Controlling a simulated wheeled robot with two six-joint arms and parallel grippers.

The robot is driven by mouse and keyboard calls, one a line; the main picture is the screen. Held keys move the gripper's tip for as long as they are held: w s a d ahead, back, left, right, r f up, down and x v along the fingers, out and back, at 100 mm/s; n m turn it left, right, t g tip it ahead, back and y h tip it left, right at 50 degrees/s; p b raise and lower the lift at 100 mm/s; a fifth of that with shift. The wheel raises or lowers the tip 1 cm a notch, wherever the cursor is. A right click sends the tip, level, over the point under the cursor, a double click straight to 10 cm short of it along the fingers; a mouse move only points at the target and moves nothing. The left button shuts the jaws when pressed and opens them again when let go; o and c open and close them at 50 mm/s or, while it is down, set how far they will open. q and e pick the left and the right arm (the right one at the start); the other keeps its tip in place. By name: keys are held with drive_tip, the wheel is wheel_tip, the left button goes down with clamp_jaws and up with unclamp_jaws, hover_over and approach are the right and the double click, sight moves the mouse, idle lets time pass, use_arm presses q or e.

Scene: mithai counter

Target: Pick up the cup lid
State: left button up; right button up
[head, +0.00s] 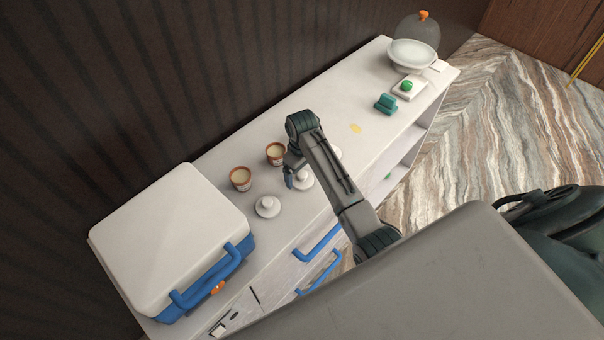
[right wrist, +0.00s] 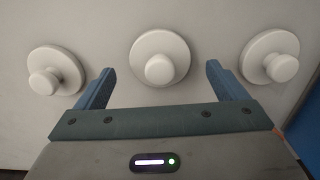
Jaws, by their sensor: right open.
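Three white round lids with knobs lie on the white counter. In the right wrist view they form a row: a left lid (right wrist: 56,72), a middle lid (right wrist: 160,58) and a right lid (right wrist: 270,58). In the head view one lid (head: 268,206) lies clear, another (head: 303,180) is partly behind my right arm, and the third shows only as a sliver beside the arm. My right gripper (right wrist: 158,85) is open and empty above the counter, with the middle lid in line between its fingers. Two brown cups (head: 240,179) (head: 275,154) stand behind the lids. My left gripper is not in view.
A large white and blue cool box (head: 170,240) stands at the left end of the counter (head: 345,95). Green blocks (head: 386,103), a small board with a green item (head: 408,87), a white bowl (head: 411,54) and a dome (head: 420,28) stand at the far end.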

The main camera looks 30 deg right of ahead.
drive_tip(key=shift+f, duration=0.85)
drive_tip(key=shift+c, duration=0.4)
drive_tip(key=c, duration=1)
drive_tip(key=shift+s, duration=0.1)
drive_tip(key=shift+r, duration=0.1)
